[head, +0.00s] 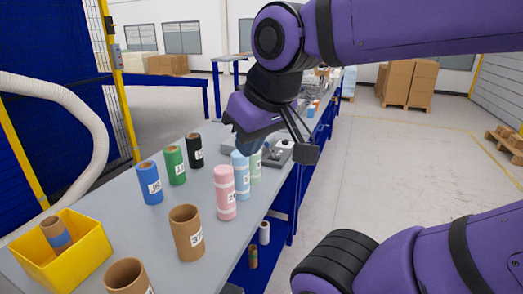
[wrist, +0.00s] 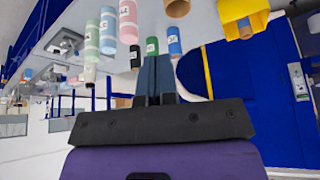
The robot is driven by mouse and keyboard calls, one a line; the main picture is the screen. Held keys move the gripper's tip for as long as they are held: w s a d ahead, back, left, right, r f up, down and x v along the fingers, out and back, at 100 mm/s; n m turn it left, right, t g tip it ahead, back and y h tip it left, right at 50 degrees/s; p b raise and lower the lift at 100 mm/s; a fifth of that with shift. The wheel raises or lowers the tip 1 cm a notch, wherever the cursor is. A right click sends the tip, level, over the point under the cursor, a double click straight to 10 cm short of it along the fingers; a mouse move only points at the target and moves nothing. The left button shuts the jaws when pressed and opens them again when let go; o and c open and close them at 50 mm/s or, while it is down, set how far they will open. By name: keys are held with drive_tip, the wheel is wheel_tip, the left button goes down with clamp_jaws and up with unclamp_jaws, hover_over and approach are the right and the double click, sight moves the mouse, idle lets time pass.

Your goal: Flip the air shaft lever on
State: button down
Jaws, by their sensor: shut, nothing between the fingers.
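My gripper (head: 243,143) is over the workbench, above and behind the light blue roll (head: 240,175) in the head view. Its two dark fingers (wrist: 155,75) are together and empty in the wrist view. A grey metal device (head: 281,150) stands on the bench just beyond the rolls, to the right of my gripper. It also shows at the upper left of the wrist view (wrist: 66,42). I cannot make out which part of it, if any, is the air shaft lever. My gripper is apart from the device.
Several numbered rolls stand on the grey bench (head: 120,218), among them pink (head: 224,193), brown (head: 187,233), blue (head: 149,183), green (head: 174,166) and black (head: 195,151). A yellow bin (head: 78,262) holds a roll at the near left. The floor (head: 385,165) right of the bench is open.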

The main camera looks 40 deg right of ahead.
idle(0.3)
drive_tip(key=w+d+r+n+g+h, duration=0.1)
drive_tip(key=w+d+r+n+g, duration=0.2)
drive_tip(key=w, duration=0.6)
drive_tip(key=w+d+r+n+h, duration=0.1)
drive_tip(key=w+d+r+h, duration=0.1)
drive_tip(key=w+d, duration=0.5)
drive_tip(key=w+d+f+n+g+h, duration=0.15)
drive_tip(key=w+d, duration=0.25)
drive_tip(key=w, duration=0.5)
drive_tip(key=w+d+f+n+g+h, duration=0.15)
drive_tip(key=w+d, duration=0.25)
drive_tip(key=w, duration=0.4)
drive_tip(key=w+d+f+n+g+h, duration=0.2)
drive_tip(key=w+d+f+n+g, duration=0.15)
drive_tip(key=w+d+f, duration=0.8)
drive_tip(key=w+d+f+n+g+h, duration=0.1)
drive_tip(key=w+d+f+n, duration=0.1)
drive_tip(key=d+f, duration=0.3)
drive_tip(key=w+d+f+n+g+h, duration=0.1)
drive_tip(key=w+d+f, duration=0.3)
drive_tip(key=f, duration=0.9)
drive_tip(key=shift+d+n+g+h, duration=0.4)
drive_tip(key=shift+d+n+g, duration=0.05)
drive_tip(key=shift+n, duration=0.3)
drive_tip(key=shift+s+d, duration=0.1)
drive_tip(key=x, duration=0.9)
drive_tip(key=shift+s+d+f, duration=0.2)
drive_tip(key=shift+s+d, duration=0.05)
